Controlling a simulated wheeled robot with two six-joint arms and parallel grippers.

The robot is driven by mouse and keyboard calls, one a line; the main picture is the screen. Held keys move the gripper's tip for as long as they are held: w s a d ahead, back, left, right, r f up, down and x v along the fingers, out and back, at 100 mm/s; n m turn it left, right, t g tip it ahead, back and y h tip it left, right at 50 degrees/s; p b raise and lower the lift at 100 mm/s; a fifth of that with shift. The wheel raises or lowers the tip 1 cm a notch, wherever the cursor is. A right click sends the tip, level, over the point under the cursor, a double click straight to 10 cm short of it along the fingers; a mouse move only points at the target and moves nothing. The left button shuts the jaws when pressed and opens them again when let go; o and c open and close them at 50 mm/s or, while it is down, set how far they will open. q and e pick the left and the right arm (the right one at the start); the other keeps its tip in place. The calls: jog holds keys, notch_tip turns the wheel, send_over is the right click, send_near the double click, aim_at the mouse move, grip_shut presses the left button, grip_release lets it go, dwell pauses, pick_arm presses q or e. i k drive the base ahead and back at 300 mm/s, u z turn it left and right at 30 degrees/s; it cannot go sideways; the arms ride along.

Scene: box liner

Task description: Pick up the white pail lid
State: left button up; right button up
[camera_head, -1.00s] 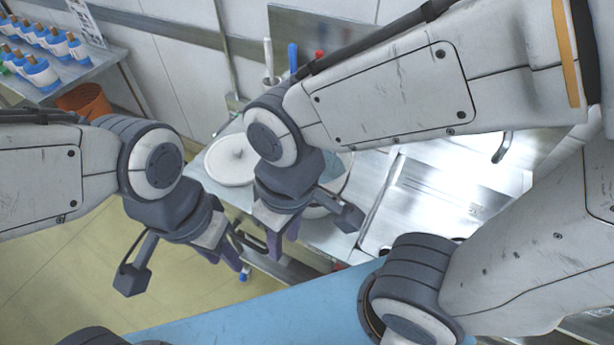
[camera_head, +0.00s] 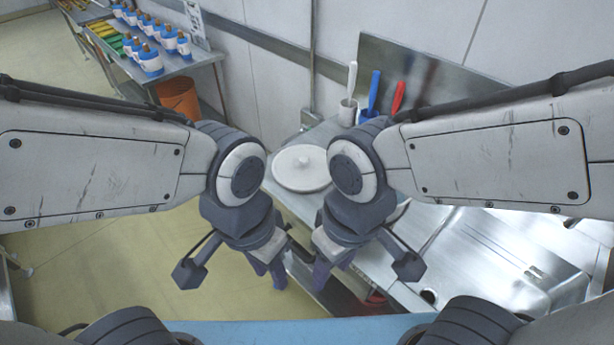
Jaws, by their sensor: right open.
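Part of the counter behind the right wrist is hidden.
Brushes with white, blue (camera_head: 374,92) and red (camera_head: 398,97) handles stand at the back of the counter (camera_head: 283,193). A steel sink area (camera_head: 480,255) is at right. A table with several blue-and-white bottles (camera_head: 150,60) and an orange bucket (camera_head: 180,98) are at back left.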

aim_at(301, 169)
jog(key=k, duration=1.15)
jog(key=u, duration=0.75)
jog(key=i, duration=0.65)
jog(key=u, duration=0.55)
jog(key=i, duration=1.3)
jog(key=z, duration=1.25)
jog(key=i, duration=0.45)
jog(key=z, duration=0.5)
